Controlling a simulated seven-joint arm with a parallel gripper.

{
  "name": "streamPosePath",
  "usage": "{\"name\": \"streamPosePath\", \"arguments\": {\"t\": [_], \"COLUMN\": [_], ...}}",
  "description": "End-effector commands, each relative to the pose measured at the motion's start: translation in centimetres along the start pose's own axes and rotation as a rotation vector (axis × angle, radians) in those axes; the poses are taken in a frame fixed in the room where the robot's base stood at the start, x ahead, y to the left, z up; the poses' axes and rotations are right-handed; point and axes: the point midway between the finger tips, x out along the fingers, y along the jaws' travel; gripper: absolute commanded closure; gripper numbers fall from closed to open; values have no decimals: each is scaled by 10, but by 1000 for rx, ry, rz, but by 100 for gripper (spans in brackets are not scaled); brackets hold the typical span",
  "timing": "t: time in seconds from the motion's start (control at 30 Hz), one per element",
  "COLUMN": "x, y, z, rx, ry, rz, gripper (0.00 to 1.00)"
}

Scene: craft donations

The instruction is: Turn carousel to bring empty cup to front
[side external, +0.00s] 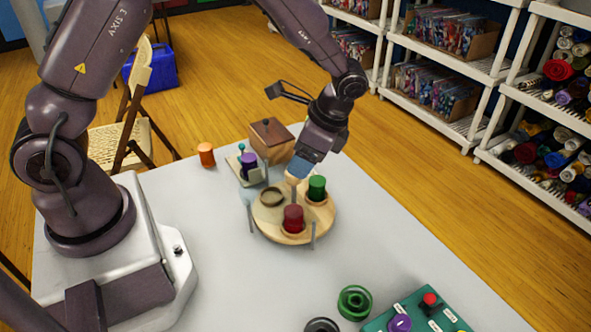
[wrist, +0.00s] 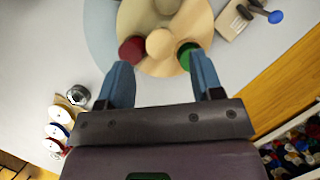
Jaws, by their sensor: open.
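The carousel (side external: 270,226) is a round pale wooden disc on the table, also seen at the top of the wrist view (wrist: 150,68). It has a light round centre knob (wrist: 160,43). A cup with a dark rim (side external: 271,197) looks empty and sits on the disc's left. A red spool (side external: 293,216) stands in a cup at the near side, and a green spool (side external: 317,187) in a cup at the right. My gripper (wrist: 161,78) is open, its blue fingers pointing down at the carousel close to the knob. In the side view the fingers partly hide the knob.
Thin grey posts (side external: 313,236) stand around the disc. Behind it are a wooden box (side external: 274,146), a purple spool (side external: 249,160) on a stand and an orange cylinder (side external: 206,154). A green ring (side external: 355,303) and a teal board (side external: 440,318) lie nearer. The table's left middle is clear.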

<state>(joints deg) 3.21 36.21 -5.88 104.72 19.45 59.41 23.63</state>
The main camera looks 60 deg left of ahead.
Motion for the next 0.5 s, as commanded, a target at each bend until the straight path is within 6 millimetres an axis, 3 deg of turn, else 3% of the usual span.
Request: {"name": "streamPosePath", "arguments": {"t": [0.2, 0.5], "x": [34, 46], "y": [0, 0], "z": [0, 0], "rx": [-1, -2], "ry": [-1, 2], "rz": [1, -1], "gripper": [40, 40]}}
